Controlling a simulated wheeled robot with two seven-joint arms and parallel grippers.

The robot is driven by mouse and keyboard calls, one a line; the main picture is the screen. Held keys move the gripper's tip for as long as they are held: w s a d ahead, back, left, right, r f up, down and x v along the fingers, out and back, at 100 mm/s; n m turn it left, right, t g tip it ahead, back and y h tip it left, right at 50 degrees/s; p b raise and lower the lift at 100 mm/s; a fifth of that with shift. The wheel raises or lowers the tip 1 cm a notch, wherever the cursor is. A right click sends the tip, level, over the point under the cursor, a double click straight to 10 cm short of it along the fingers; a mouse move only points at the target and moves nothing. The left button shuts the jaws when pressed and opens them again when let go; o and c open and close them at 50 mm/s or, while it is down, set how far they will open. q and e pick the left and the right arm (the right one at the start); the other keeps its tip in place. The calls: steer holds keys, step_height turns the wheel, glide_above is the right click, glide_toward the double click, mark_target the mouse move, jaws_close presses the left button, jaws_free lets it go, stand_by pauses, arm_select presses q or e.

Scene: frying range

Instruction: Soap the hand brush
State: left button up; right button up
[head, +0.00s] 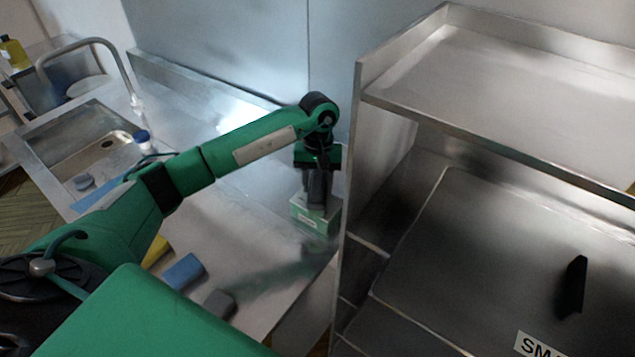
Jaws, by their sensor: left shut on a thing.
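My left gripper (318,188) points down at the right end of the steel counter, beside the tall steel unit. It is shut on a small green and white box (308,217), whose top is partly hidden by the fingers. I cannot tell whether the box touches the counter. No hand brush can be clearly made out. My right gripper is not in view.
A blue block (183,271), a grey block (218,303) and a yellow piece (156,250) lie along the counter's front edge. The sink (75,150) with a curved tap is at left. A yellow bottle (13,53) stands far left. The steel unit (355,180) walls the right.

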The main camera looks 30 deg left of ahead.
mark_target(317, 182)
arm_select(q)
steer(key=shift+f+b, duration=0.15)
steer(key=shift+b, duration=0.25)
stand_by(1.0)
stand_by(0.4)
steer(key=shift+r+p, duration=0.8)
steer(key=shift+r, duration=2.8)
steer(key=shift+f, duration=0.1)
